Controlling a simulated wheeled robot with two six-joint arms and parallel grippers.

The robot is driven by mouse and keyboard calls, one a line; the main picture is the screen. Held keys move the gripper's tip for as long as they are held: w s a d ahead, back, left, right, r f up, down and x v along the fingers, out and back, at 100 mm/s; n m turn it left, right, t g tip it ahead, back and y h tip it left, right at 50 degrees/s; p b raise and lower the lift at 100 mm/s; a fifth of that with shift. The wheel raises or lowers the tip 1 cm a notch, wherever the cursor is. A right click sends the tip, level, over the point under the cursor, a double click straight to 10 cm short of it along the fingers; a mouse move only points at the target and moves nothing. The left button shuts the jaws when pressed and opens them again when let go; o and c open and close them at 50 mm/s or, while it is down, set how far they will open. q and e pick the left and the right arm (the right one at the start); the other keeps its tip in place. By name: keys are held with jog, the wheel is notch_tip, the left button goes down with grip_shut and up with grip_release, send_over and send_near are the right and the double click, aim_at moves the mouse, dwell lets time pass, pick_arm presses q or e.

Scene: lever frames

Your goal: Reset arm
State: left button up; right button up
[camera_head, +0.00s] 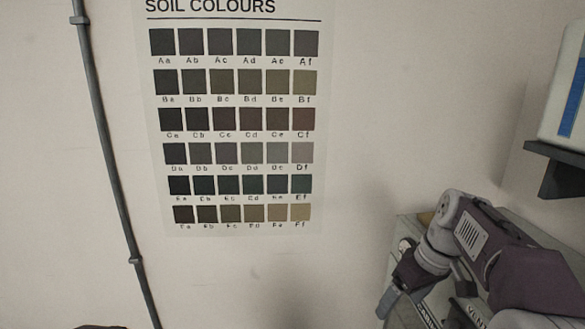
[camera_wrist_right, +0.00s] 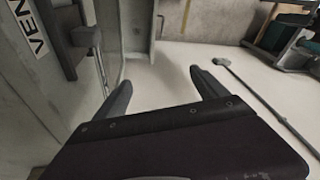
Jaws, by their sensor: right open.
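My right gripper (camera_head: 388,302) hangs at the lower right of the head view, in front of a grey-green box. In the right wrist view my right gripper (camera_wrist_right: 162,88) has its two fingers wide apart, with nothing between them but pale floor beyond. A grey box face with a label starting "VEN" (camera_wrist_right: 32,30) stands to the left of the fingers. A dark bar with a grey end piece (camera_wrist_right: 85,37), perhaps a lever, sticks out from it near the left finger, apparently apart from it. My left gripper is not in view.
The grey-green box (camera_head: 408,226) is partly hidden behind my right arm. A dark shelf bracket (camera_head: 560,165) is above at the right. A soil colour chart (camera_head: 236,225) and a grey pipe (camera_head: 107,150) are on the wall. A long pole (camera_wrist_right: 265,100) lies on the floor.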

pick_arm(q)
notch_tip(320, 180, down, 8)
jog(key=b, duration=0.5)
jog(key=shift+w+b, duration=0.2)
jog(key=shift+b, duration=0.1)
pick_arm(e)
jog(key=s+a+f+m, duration=0.1)
jog(key=s+f, duration=0.3)
jog(key=f, duration=0.5)
jog(key=s+a+f+m+h, duration=0.1)
jog(key=s+f, duration=0.3)
jog(key=f, duration=0.5)
jog(key=s+a+f+m, duration=0.2)
jog(key=s+f, duration=0.3)
jog(key=f, duration=0.4)
jog(key=shift+a+f+m+g+h, duration=0.2)
jog(key=shift+a+m+g+h, duration=0.2)
jog(key=shift+a, duration=0.35)
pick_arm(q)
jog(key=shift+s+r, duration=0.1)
pick_arm(e)
jog(key=shift+d, duration=0.1)
jog(key=shift+o, duration=0.5)
